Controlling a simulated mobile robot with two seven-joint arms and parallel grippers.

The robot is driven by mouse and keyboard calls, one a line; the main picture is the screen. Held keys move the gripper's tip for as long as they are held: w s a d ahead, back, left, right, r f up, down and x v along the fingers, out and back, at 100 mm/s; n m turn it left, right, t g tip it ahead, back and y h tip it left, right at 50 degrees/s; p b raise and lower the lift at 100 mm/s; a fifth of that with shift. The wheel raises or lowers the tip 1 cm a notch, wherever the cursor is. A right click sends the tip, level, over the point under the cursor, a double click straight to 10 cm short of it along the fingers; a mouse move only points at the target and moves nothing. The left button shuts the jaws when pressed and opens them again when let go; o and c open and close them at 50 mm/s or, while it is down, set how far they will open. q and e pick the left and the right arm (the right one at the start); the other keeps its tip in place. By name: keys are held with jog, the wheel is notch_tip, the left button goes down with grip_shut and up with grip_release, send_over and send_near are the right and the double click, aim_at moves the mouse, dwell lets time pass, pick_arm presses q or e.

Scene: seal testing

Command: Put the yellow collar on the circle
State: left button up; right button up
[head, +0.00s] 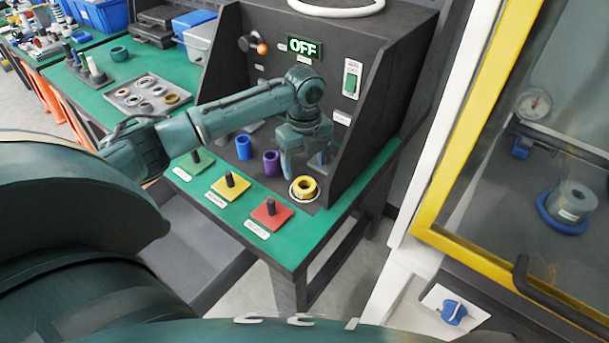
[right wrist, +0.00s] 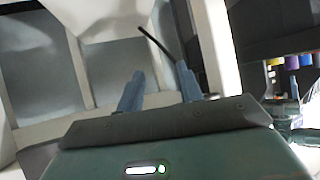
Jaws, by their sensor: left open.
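The yellow collar (head: 303,187) lies on the white circle (head: 291,193) near the right end of the test bench, beside the black side wall. The circle's rim shows around the collar. My left gripper (head: 303,162) hangs fingers-down just behind and above the collar, open and apart from it. Nothing shows between its fingers. In the right wrist view, my right gripper (right wrist: 158,88) has its two blue-grey fingers spread with nothing between them. My right gripper does not show in the head view.
Blue (head: 243,146) and purple (head: 271,163) collars stand left of the circle. Green (head: 195,162), yellow (head: 230,185) and red (head: 271,213) plates with black pegs line the bench front. The panel's OFF sign (head: 304,47) is lit. A yellow-framed cabinet (head: 447,165) stands at right.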

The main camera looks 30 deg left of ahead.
pick_arm(q)
notch_tip(320, 180, up, 6)
jog(key=shift+f, duration=0.15)
dwell(0.6)
